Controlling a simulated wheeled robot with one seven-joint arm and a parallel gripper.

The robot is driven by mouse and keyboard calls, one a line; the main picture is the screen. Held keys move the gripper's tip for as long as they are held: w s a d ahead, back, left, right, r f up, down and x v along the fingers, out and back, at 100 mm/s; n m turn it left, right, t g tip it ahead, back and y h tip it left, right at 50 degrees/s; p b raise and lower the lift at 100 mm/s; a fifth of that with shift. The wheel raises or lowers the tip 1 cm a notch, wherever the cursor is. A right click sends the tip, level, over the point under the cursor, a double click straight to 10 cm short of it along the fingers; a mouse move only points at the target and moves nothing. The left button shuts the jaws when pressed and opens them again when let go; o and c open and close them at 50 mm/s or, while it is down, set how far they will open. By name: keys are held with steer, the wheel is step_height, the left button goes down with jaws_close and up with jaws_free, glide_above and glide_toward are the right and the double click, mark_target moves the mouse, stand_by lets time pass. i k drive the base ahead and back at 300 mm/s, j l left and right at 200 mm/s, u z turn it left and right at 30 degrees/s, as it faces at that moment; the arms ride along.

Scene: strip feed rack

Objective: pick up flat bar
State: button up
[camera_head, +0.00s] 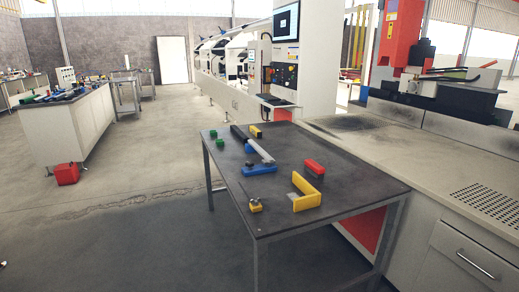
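A light grey flat bar (262,151) lies slantwise on the dark-topped table (345,196). It is the likeliest flat bar in view. A thin dark strip (246,189) also shows near the table's left edge, by a small yellow piece (255,206). My gripper is not in view.
On the table are a yellow bracket (306,192), a red block (315,167), a yellow-black block (256,131) and green blocks (220,143). A machine counter (400,150) adjoins at right.

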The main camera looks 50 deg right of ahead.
mark_target(266, 157)
steer(key=i+z, duration=0.3)
steer(key=z, duration=0.15)
steer(key=i+z, duration=0.35)
steer(key=z, duration=0.15)
steer(key=i+j+z, duration=0.2)
steer(key=z, duration=0.25)
steer(key=i+j+z, duration=0.3)
steer(key=z, duration=0.15)
